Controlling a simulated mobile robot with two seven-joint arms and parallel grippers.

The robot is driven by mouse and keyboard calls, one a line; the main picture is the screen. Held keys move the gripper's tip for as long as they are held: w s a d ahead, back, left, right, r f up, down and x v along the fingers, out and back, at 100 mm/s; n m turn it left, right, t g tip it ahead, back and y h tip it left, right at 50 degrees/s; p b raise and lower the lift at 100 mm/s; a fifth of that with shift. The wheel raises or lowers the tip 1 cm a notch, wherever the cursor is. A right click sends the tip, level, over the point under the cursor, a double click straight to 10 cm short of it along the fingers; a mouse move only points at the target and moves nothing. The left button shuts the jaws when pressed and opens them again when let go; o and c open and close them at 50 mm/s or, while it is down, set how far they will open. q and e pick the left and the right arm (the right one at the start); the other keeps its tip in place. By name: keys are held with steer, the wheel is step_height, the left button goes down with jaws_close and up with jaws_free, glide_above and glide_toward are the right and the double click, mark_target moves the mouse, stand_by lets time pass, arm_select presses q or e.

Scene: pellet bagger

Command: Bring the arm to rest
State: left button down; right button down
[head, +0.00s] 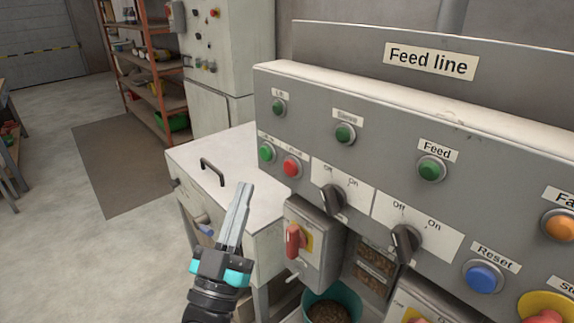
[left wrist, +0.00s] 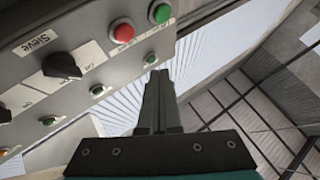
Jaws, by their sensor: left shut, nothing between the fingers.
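My left gripper (head: 238,215) is shut and empty, its fingers pointing up in front of the white cabinet top. The grey Feed line panel (head: 300,105) is to the right of the gripper, and the two look apart. The panel carries green buttons, a red button (head: 291,166), black Off/On knobs (head: 333,198) and a blue Reset button (head: 482,276). My right gripper is not in either view.
A white cabinet (head: 240,165) with a black handle stands behind my gripper. A red rotary switch (head: 295,240) sits on a box under the panel. A teal bucket (head: 345,297) of pellets is below. Orange shelves (head: 150,70) stand far back; open floor lies left.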

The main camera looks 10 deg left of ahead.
arm_select(q)
step_height(320, 180, down, 21)
steer(key=w+g, duration=0.3)
steer(key=g, duration=0.3)
steer(key=s+f+g+y, duration=0.1)
steer(key=s+f+g, duration=0.2)
steer(key=f, duration=0.6)
steer(key=s+f+g, duration=0.3)
steer(key=f, duration=0.6)
steer(key=s+a+f+m+g, duration=0.1)
steer(key=s+f+g, duration=0.4)
steer(key=s+f, duration=0.9)
steer(key=s+a+f+g+y, duration=0.1)
steer(key=s+f, duration=0.4)
steer(key=s, duration=0.5)
steer(key=s+a+f+g+y+b, duration=0.1)
steer(key=s+f+g, duration=0.4)
steer(key=s, duration=0.5)
steer(key=shift+s+a+g, duration=0.3)
steer(key=shift+a+g, duration=0.2)
steer(key=shift+a, duration=0.4)
steer(key=shift+w, duration=0.1)
